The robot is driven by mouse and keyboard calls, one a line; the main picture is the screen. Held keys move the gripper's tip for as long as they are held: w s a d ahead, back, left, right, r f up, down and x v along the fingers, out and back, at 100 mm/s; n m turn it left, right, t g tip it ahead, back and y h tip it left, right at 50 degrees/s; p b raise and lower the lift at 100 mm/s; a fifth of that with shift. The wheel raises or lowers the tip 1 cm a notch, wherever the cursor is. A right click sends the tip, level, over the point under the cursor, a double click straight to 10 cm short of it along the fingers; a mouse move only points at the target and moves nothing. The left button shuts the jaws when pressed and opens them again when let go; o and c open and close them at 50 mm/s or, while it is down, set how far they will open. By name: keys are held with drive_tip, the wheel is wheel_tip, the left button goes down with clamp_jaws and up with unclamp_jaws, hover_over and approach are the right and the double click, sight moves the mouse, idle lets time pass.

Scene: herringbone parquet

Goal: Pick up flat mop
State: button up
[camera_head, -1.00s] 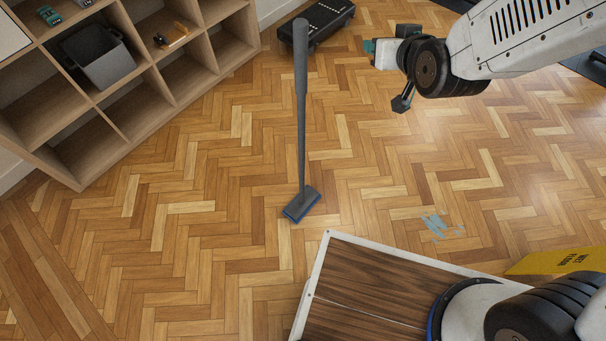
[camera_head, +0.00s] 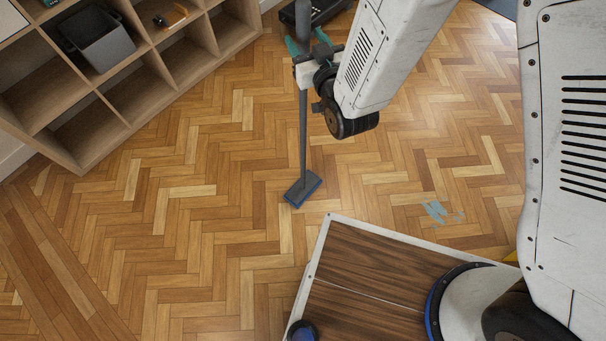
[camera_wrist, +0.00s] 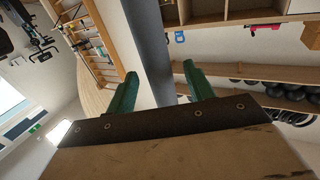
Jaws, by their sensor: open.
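The flat mop (camera_head: 303,135) stands upright on the parquet, with a long grey handle and a grey head with a blue pad (camera_head: 302,190) on the floor. My gripper (camera_head: 306,46) is at the upper part of the handle, its teal fingers open. In the wrist view, the grey handle (camera_wrist: 152,45) runs between the two green fingers of my gripper (camera_wrist: 160,88). Part of the handle is hidden behind the gripper in the head view.
A wooden cubby shelf (camera_head: 150,88) with a grey bin (camera_head: 98,42) stands at the upper left. A black low object (camera_head: 325,10) is behind the mop. A pale blue patch (camera_head: 436,211) lies on the floor at right. The floor left of the mop is clear.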

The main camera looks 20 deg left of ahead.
drive_tip(key=shift+x, duration=1.2)
clamp_jaws()
drive_tip(key=shift+r, duration=0.1)
idle(0.4)
